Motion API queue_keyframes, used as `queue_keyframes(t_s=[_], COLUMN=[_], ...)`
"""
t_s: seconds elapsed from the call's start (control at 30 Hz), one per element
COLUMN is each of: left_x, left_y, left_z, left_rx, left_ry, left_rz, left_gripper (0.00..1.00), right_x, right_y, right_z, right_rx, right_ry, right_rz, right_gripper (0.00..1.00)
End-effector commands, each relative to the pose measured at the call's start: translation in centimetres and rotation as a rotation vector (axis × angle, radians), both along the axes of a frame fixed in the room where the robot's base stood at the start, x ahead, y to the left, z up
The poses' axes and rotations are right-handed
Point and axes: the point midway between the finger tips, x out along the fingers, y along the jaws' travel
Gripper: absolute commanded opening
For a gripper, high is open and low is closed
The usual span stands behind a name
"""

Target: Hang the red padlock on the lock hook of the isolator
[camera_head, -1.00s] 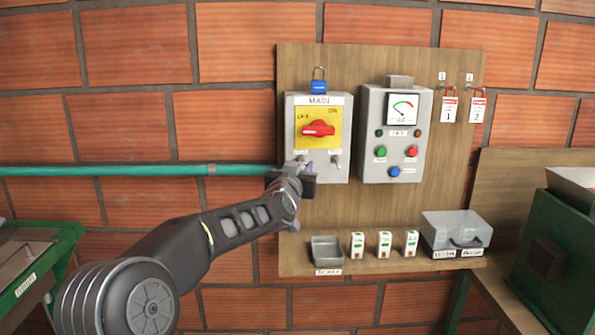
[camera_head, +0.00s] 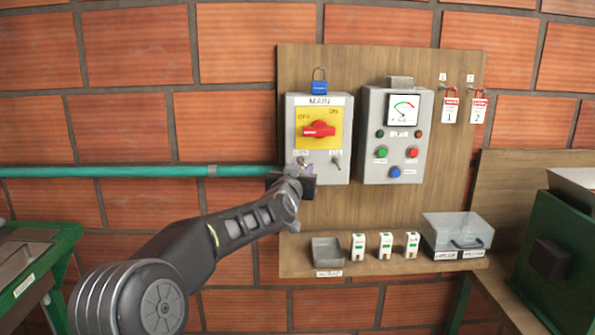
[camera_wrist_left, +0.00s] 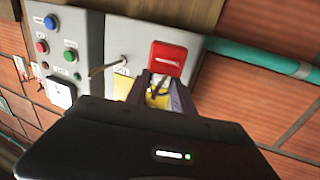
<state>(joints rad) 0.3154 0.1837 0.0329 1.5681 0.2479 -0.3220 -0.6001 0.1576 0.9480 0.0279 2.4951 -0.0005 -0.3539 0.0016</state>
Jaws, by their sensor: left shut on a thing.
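The isolator (camera_head: 340,172) is a grey box marked MAIN, with a red rotary handle (camera_head: 319,130) on a yellow plate. Two small hooks stick out below the plate. My left gripper (camera_head: 303,171) is at the left one, the lock hook (camera_head: 301,161), and partly covers that corner of the box. In the left wrist view my gripper (camera_wrist_left: 163,88) is shut on the red padlock (camera_wrist_left: 168,58), close in front of the isolator's face. The other hook (camera_wrist_left: 108,66) shows beside it. I cannot tell whether the shackle is around the lock hook. My right gripper is out of view.
A blue padlock (camera_head: 319,87) sits atop the isolator. A control box (camera_head: 372,140) with a meter and buttons is to the right, then two red-and-white tags (camera_head: 450,108). Below is a shelf with a tray (camera_head: 327,251) and a clear-lidded box (camera_head: 458,229). A green pipe (camera_head: 120,171) runs left.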

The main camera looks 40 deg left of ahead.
Motion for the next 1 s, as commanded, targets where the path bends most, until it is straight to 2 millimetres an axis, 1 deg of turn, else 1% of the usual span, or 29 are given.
queue_keyframes(t_s=[0.03, 0.07, 0.33, 0.6, 0.73, 0.87, 1.0], left_x=[0.0, 0.0, 0.0, -0.1, -0.6, -2.1, -4.3], left_y=[0.0, 0.0, 0.0, 0.0, -0.2, -0.8, -1.5], left_z=[0.1, 0.1, 0.0, 0.0, 0.0, -0.1, -0.1], left_rx=[0.000, 0.000, 0.000, 0.000, 0.000, 0.001, -0.001], left_ry=[-0.001, -0.001, -0.001, 0.001, -0.001, -0.002, -0.003], left_rz=[0.000, 0.000, 0.000, 0.000, 0.000, -0.001, 0.000], left_gripper=[0.00, 0.32, 0.54, 0.55, 0.55, 0.55, 0.55], right_x=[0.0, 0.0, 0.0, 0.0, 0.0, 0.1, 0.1], right_y=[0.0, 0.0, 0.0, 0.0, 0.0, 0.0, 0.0], right_z=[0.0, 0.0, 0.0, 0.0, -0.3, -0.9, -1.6], right_rx=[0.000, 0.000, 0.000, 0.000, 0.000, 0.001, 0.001], right_ry=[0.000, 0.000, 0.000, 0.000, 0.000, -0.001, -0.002], right_rz=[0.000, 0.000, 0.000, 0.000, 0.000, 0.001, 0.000], right_gripper=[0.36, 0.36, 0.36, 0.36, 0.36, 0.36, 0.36])
